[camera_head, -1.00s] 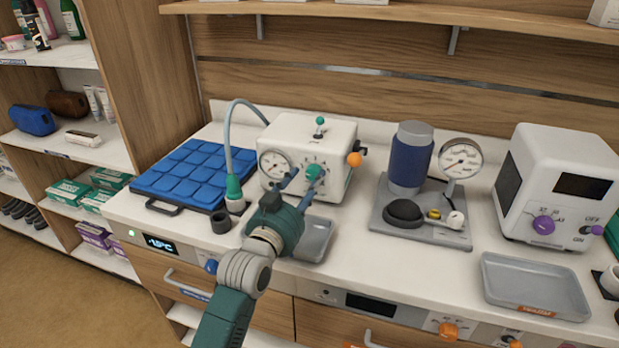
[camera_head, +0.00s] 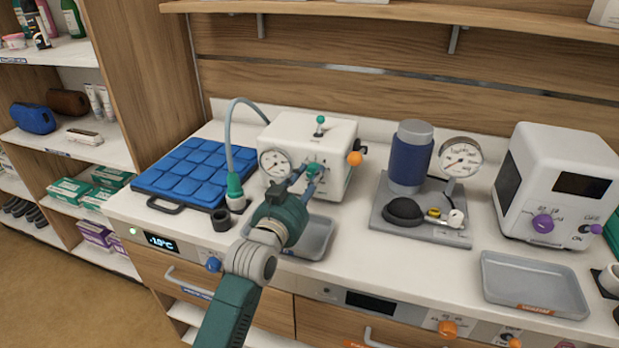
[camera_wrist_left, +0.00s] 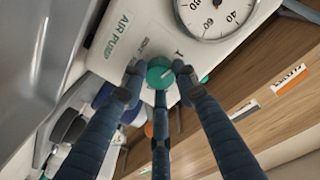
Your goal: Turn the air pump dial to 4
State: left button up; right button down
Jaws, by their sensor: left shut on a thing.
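The air pump (camera_head: 333,135) is a white box on the counter, with a round gauge (camera_head: 274,165) on its front left. Its green dial (camera_head: 313,170) is on the front face, right of the gauge. My left gripper (camera_head: 307,178) is shut on the dial. In the left wrist view the fingers (camera_wrist_left: 160,75) surround the green dial (camera_wrist_left: 160,71), which has a pale pointer line. The label "AIR PUMP" (camera_wrist_left: 119,35) and the gauge (camera_wrist_left: 216,12) show there. The dial's numbers are mostly hidden by the fingers. My right gripper is not in view.
A blue padded mat (camera_head: 190,178) and a grey hose with a green connector (camera_head: 234,185) are left of the pump. A grey tray (camera_head: 316,240) lies below my gripper. A blue cylinder with gauge (camera_head: 410,160) and a white device (camera_head: 555,190) stand to the right.

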pick_arm(q)
jog(key=m+p, duration=0.2)
jog(key=shift+r+m, duration=0.2)
jog(key=shift+m, duration=0.2)
jog(key=m+p, duration=0.2)
jog(key=shift+m, duration=0.3)
jog(key=m+p, duration=0.2)
jog(key=m, duration=0.1)
jog(key=shift+m+y, duration=0.3)
jog(key=m+p, duration=0.1)
jog(key=m, duration=0.2)
jog(key=m+p, duration=0.2)
jog(key=m, duration=0.3)
jog(key=shift+d+m+y, duration=0.1)
jog(key=shift+m+y, duration=0.2)
jog(key=shift+y, duration=0.1)
jog(key=m+p, duration=0.2)
jog(key=m, duration=0.2)
jog(key=shift+f+m+y, duration=0.1)
jog(key=shift+m+y, duration=0.2)
jog(key=shift+m, duration=0.3)
jog(key=o, duration=1.1)
jog(key=shift+d+f, duration=0.1)
